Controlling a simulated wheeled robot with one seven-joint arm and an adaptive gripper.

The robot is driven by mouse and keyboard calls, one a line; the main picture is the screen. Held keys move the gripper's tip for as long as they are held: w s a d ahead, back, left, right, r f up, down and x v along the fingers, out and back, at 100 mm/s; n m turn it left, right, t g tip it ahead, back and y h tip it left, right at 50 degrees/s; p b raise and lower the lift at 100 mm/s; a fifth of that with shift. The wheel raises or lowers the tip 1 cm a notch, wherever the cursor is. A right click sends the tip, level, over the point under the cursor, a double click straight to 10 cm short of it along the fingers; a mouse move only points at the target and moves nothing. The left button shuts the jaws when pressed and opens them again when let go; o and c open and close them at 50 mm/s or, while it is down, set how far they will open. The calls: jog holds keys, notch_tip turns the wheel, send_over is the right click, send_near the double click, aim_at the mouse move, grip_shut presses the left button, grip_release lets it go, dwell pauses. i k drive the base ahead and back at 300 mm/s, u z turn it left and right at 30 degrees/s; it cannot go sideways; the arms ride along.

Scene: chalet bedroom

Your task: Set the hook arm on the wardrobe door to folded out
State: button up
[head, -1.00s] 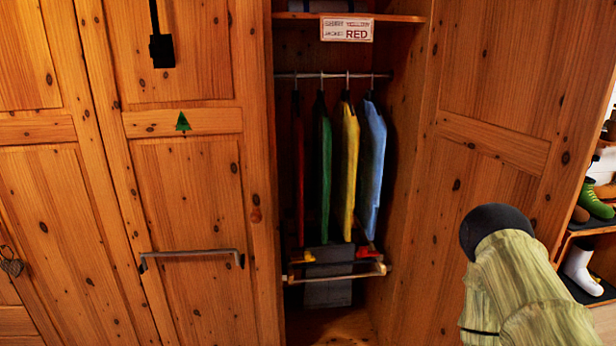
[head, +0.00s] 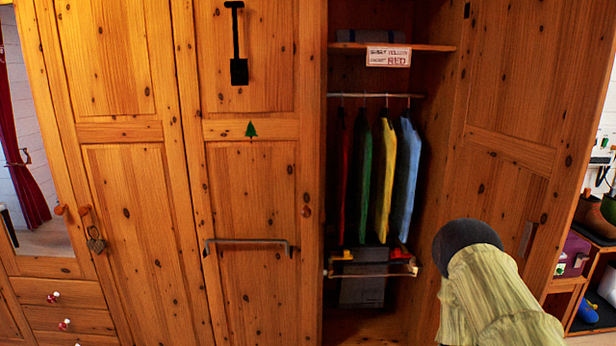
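The wardrobe door (head: 285,185) with a green tree mark is the closed wooden one left of the open compartment. A black bar with a square block at its lower end, which looks like the hook arm (head: 236,45), hangs straight down flat against the door's upper panel. A grey metal rail (head: 245,242) with bent ends runs across the door's lower panel. Part of my arm, in a yellow-green cover with a dark rounded end, shows at the lower right, in front of the open wardrobe side. My gripper's fingers are not in view.
The open compartment holds red, green, yellow and blue garments on a rod (head: 375,95), under a shelf with a sign (head: 388,56). A lower rail (head: 370,272) sticks out there. An open door (head: 515,130) and shoe shelves stand right. A heart ornament (head: 96,243) hangs left.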

aim_at(235, 5)
jog(key=u, duration=1)
jog(key=i, duration=0.9)
jog(key=z, duration=1.35)
